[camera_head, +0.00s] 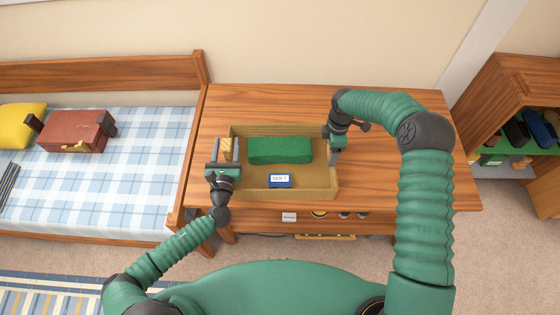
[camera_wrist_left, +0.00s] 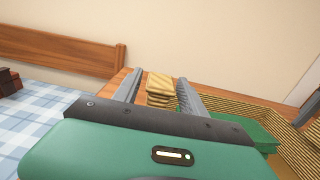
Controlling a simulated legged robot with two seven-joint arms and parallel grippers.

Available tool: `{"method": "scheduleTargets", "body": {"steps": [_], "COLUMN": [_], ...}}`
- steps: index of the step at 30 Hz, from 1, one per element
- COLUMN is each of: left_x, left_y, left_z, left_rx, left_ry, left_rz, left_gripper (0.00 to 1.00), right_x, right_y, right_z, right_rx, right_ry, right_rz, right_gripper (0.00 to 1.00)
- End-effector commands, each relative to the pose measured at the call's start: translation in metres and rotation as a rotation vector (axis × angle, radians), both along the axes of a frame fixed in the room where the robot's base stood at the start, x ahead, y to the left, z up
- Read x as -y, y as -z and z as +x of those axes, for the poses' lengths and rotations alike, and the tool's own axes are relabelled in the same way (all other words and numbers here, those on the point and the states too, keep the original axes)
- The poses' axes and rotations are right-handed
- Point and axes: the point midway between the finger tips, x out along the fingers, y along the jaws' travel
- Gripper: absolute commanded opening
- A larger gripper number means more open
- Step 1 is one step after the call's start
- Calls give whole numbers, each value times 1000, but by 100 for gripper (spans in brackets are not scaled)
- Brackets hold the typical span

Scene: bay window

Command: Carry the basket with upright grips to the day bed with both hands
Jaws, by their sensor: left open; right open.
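The woven tan basket (camera_head: 300,193) stands on the wooden desk (camera_head: 400,190). A green block (camera_head: 280,149) and a small blue labelled box (camera_head: 280,181) are in it. My left gripper (camera_head: 225,152) is open at its left end. In the left wrist view its fingers stand apart on either side of the ribbed, upright left grip (camera_wrist_left: 159,88); contact is not clear. My right gripper (camera_head: 335,148) is open and points down at the basket's right end, where the right grip is mostly hidden. The day bed (camera_head: 110,210), with a blue plaid cover, is left of the desk.
A red-brown case (camera_head: 75,131) and a yellow cushion (camera_head: 20,125) lie on the day bed; its front middle is clear. The bed's wooden end post (camera_head: 197,130) stands beside the desk. A wooden shelf (camera_head: 510,100) stands right. A striped rug (camera_head: 50,290) lies in front.

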Motion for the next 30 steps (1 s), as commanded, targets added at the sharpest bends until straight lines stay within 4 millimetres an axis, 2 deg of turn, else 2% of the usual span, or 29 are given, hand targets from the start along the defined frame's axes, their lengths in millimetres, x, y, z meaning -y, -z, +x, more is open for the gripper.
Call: {"method": "scheduleTargets", "body": {"steps": [2,12,18,25,30], "left_x": [0,0,0,0,0], "left_y": [0,0,0,0,-9], "left_z": [0,0,0,0,0], "left_rx": [0,0,0,0,1], "left_ry": [0,0,0,0,0], "left_rz": [0,1,1,1,1], "left_gripper": [45,1,0,0,0], "right_x": [0,0,0,0,0], "right_y": [0,0,0,-1,-10], "right_z": [0,0,1,1,1], "right_rx": [0,0,1,2,4], "right_ry": [0,0,0,1,1], "right_rz": [0,0,1,1,1], "right_gripper": [71,26,0,0,0]}}
